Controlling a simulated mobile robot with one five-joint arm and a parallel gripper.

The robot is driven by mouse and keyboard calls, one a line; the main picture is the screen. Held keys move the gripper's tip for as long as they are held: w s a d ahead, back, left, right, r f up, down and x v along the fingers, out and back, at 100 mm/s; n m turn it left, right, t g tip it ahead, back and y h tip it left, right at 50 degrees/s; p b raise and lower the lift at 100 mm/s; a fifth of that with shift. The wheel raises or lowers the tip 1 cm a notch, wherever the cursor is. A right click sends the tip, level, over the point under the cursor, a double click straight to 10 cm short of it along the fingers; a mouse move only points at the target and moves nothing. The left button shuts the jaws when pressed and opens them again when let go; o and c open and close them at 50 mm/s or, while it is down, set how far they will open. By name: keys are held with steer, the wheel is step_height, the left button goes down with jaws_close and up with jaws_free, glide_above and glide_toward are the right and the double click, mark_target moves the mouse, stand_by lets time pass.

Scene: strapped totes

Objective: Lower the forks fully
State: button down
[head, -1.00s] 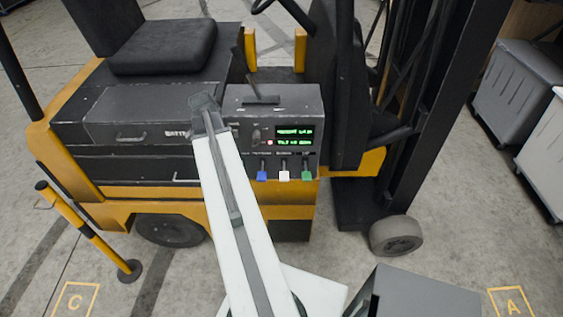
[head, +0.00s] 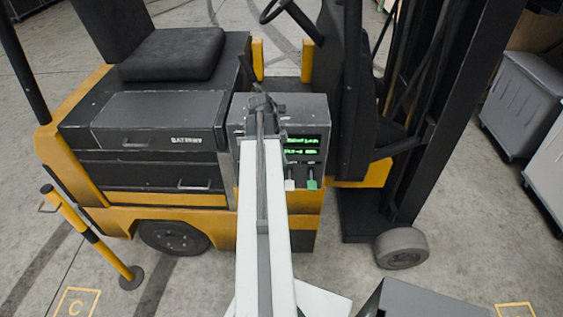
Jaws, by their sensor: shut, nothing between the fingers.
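The yellow and black forklift stands across the view. Its grey control box (head: 318,112) has a green-lit display (head: 302,146), its text too small to read surely. Below it hang a white-handled lever (head: 290,184) and a green-handled lever (head: 312,184). The left part of the panel front is hidden behind my arm. My gripper (head: 260,102) is shut and empty at the box's top, overlapping the black lever there; I cannot tell whether they touch. The black mast (head: 450,110) rises on the right. The forks cannot be made out.
A drawer marked BATTERY (head: 160,122) and the black seat (head: 172,53) lie left of the box. A yellow-black post (head: 85,232) stands front left. Grey totes (head: 520,105) stand at the right. The floor at front left is mostly clear.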

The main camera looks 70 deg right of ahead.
mark_target(290, 185)
steer(key=b+x, duration=0.6)
steer(key=x, duration=0.1)
steer(key=w+b+x, duration=0.1)
steer(key=b+x, duration=0.2)
steer(key=x, duration=0.1)
steer(key=shift+w+a+f, duration=0.1)
steer(key=shift+a+f, duration=0.05)
steer(key=shift+a, duration=0.05)
